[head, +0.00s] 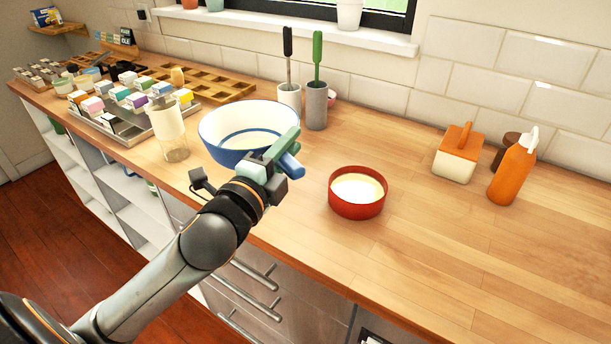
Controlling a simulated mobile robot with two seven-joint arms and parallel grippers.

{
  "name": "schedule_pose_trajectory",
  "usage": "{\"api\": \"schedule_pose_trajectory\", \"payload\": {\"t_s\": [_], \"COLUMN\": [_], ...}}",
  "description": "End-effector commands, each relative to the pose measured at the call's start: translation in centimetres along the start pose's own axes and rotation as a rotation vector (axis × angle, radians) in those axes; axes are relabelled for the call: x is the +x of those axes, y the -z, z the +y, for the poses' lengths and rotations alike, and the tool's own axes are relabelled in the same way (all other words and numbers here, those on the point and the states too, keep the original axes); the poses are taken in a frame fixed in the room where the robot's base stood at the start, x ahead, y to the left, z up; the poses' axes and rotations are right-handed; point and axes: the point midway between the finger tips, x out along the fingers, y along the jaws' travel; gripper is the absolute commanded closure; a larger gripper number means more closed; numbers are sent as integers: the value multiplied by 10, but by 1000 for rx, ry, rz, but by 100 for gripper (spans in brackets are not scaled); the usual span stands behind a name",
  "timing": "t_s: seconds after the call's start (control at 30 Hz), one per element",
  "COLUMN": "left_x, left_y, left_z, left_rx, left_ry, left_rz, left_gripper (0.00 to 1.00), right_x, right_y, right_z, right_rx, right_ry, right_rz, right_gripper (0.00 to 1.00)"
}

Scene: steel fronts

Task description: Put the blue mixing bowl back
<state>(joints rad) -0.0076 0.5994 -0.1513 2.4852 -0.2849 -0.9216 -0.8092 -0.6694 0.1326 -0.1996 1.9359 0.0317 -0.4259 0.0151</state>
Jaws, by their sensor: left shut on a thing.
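The blue mixing bowl (226,134), white inside with a blue band under the rim, is left of the middle of the head view. My left gripper (288,153) is at the bowl's near right rim and is shut on it. The gripper hides that part of the bowl, and I cannot tell whether the bowl's base touches the counter. Something pale shows in the bottom of the bowl. My right gripper is not in view.
A red bowl (357,197) with pale contents stands right of the gripper on the wooden counter (430,260). Two utensil holders (316,108) stand behind the blue bowl. A glass jar (171,135) and a tray of small cartons are left. An orange bottle (512,172) is far right.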

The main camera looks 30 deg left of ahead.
Motion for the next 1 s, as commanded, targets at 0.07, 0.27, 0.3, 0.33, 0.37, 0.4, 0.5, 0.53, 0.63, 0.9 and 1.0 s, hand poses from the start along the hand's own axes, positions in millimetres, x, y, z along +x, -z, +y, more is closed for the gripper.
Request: {"api": "schedule_pose_trajectory", "payload": {"t_s": [0.07,0.27,0.3,0.33,0.37,0.4,0.5,0.53,0.63,0.9,1.0], "left_x": [13,44,49,53,57,62,72,74,78,83,82], "left_y": [-3,-6,-7,-8,-8,-9,-10,-10,-11,-11,-10], "left_z": [6,27,36,42,47,53,65,68,72,100,110], "left_rx": [0,-2,-2,-2,-3,-2,-1,-1,0,-2,-2], "left_ry": [1,-3,-4,-5,-4,-2,0,-1,0,-3,-3], "left_rz": [-4,-3,-3,-4,-3,-3,-2,-3,-2,0,0], "left_gripper": [100,100,100,100,100,100,100,100,100,100,100], "right_x": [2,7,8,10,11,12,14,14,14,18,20], "right_y": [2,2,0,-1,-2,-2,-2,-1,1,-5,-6], "right_z": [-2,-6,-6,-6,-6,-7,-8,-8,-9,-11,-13], "right_rx": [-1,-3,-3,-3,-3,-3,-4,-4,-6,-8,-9], "right_ry": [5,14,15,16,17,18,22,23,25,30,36], "right_rz": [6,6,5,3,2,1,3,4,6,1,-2], "right_gripper": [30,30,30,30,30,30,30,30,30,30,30]}}
